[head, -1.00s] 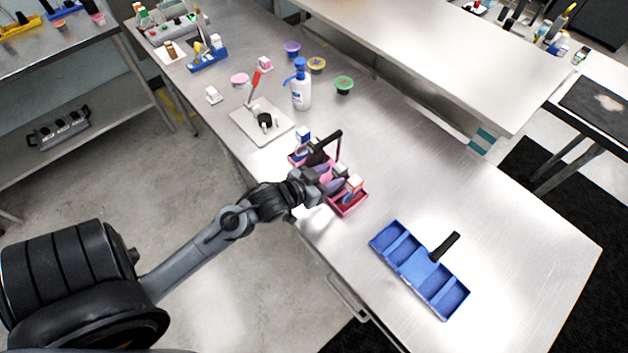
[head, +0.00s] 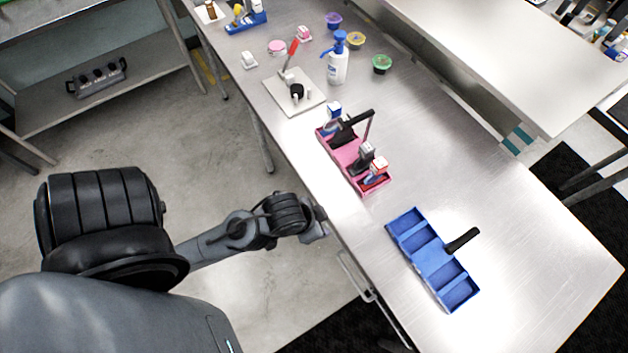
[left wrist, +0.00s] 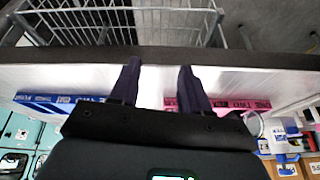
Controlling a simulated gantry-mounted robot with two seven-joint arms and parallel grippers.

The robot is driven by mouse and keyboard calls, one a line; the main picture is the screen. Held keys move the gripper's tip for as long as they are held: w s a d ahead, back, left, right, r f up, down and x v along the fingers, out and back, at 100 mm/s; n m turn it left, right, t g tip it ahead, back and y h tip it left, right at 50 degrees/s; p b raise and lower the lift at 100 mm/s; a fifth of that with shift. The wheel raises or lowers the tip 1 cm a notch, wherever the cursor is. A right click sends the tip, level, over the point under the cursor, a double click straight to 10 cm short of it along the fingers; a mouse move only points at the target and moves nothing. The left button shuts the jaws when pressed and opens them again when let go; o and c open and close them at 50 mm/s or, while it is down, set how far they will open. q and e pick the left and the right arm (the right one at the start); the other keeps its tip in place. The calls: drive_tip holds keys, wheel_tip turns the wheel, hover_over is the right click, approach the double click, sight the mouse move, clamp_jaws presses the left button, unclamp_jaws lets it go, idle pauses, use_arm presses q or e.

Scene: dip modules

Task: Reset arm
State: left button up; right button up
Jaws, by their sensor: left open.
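My left arm comes in from the left in the head view, and its gripper (head: 322,228) is off the table's near edge, below the pink caddy. In the left wrist view my left gripper (left wrist: 158,82) has its two dark fingers apart with nothing between them. The pink caddy (head: 348,153) stands on the steel table with several items in it and a dark handle. The blue caddy (head: 433,262) stands to its right, with empty compartments and a black handle. Edges of the blue caddy (left wrist: 60,99) and pink caddy (left wrist: 235,104) show in the wrist view. My right gripper is not in view.
A white plate with a red-handled lever (head: 294,92) and a white-and-blue pump bottle (head: 338,65) stand farther back. Several small cups, including a green one (head: 381,64), are near them. The steel table (head: 520,235) is clear at right. A wire rack (left wrist: 120,20) shows in the wrist view.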

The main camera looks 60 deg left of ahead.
use_arm(q)
drive_tip(key=shift+s+d+f+g, duration=0.1)
drive_tip(key=shift+s+d+g, duration=0.45)
drive_tip(key=shift+s, duration=0.35)
